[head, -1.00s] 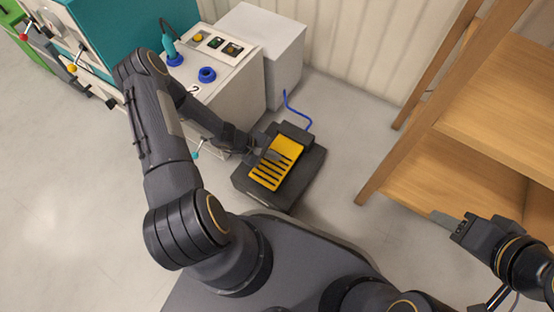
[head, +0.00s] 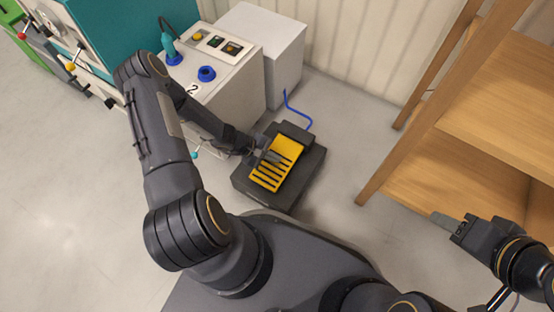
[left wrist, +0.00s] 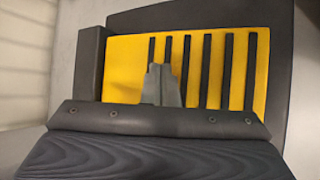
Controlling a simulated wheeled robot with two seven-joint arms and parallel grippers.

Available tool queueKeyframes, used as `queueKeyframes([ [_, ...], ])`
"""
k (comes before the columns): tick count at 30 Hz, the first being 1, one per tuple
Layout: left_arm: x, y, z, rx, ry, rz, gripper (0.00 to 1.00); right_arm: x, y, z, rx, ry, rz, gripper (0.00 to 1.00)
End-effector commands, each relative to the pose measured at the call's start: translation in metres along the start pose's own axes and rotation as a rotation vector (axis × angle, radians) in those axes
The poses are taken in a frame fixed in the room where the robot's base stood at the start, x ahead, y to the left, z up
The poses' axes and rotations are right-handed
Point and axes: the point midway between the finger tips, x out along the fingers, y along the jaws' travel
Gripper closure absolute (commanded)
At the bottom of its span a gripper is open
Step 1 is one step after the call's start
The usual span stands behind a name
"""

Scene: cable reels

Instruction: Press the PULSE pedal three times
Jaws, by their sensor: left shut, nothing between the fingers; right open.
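The pedal (head: 270,182) is a yellow plate with dark grooves on a black base, on the floor in the middle of the head view. It fills much of the left wrist view (left wrist: 125,70). I cannot read a PULSE label on it. My left gripper (head: 275,157) is shut and empty, its fingertips over the yellow plate. In the left wrist view its closed fingers (left wrist: 161,85) show against the grooves; I cannot tell whether they touch. My right gripper (head: 447,222) is open and empty at the right, well away from the pedal.
A blue cable (head: 297,108) runs from the pedal's back. A grey control cabinet (head: 225,75) with buttons and blue sockets stands to the left, with a pale box (head: 270,40) behind it. A wooden shelf (head: 500,120) stands at the right. Floor between pedal and shelf is clear.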

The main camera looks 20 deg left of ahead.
Motion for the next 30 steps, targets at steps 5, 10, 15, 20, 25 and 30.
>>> queueKeyframes([
  [5,0.0022,-0.0016,-0.0020,0.000,0.001,0.000,1.00,0.0020,0.0009,0.0010,0.000,0.000,0.000,0.54],
  [10,0.0037,-0.0027,-0.0031,0.000,0.002,-0.001,1.00,0.0033,0.0015,0.0017,0.000,0.000,0.000,0.54],
  [15,0.0051,-0.0038,-0.0042,0.000,0.002,-0.001,1.00,0.0047,0.0021,0.0024,0.000,0.000,0.000,0.54],
  [20,0.0065,-0.0049,-0.0052,0.000,0.002,-0.001,1.00,0.0059,0.0027,0.0030,0.000,0.000,0.000,0.54],
  [25,0.0079,-0.0061,-0.0063,0.000,0.002,-0.001,1.00,0.0072,0.0033,0.0036,0.000,0.000,0.000,0.54],
  [30,0.0083,-0.0065,-0.0066,0.000,0.002,-0.002,1.00,0.0075,0.0034,0.0038,0.000,0.000,0.000,0.54],
])
